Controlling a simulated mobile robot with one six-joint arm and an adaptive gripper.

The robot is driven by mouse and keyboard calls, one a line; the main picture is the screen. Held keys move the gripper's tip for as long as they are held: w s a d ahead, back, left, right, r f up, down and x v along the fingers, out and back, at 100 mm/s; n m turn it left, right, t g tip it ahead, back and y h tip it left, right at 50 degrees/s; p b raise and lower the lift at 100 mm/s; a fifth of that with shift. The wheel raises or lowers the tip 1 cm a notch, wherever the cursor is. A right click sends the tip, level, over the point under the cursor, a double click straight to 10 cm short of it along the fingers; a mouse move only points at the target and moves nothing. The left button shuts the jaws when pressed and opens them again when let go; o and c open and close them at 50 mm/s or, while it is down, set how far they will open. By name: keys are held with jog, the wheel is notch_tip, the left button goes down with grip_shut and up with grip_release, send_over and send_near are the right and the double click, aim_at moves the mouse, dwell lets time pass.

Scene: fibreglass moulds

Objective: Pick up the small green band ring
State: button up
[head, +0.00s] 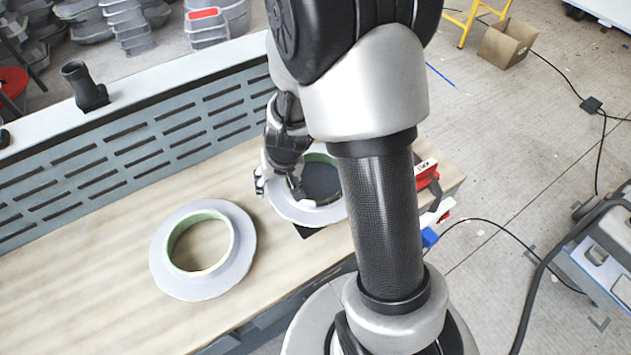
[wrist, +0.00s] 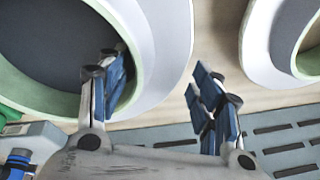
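Two pale grey flanged rings with green inner bands lie on the wooden table. One ring (head: 238,277) lies apart on the left; its edge shows at the upper right of the wrist view (wrist: 262,45). The other ring (head: 288,212) is partly hidden behind my arm, with a dark surface inside its opening; it fills the upper left of the wrist view (wrist: 165,45). My gripper (head: 284,187) is at this second ring's left side. In the wrist view my gripper (wrist: 160,72) is open, one finger over the inner green edge, the other beyond the outer rim. Contact is unclear.
A grey slotted panel (head: 130,160) runs along the table's back edge. A black pipe fitting (head: 85,90) stands on the ledge above it. A red and white object (head: 426,172) is near the table's right end. Bare wood (head: 80,285) is free at left.

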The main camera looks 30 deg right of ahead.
jog(key=c, duration=1.2)
jog(key=shift+r, duration=0.1)
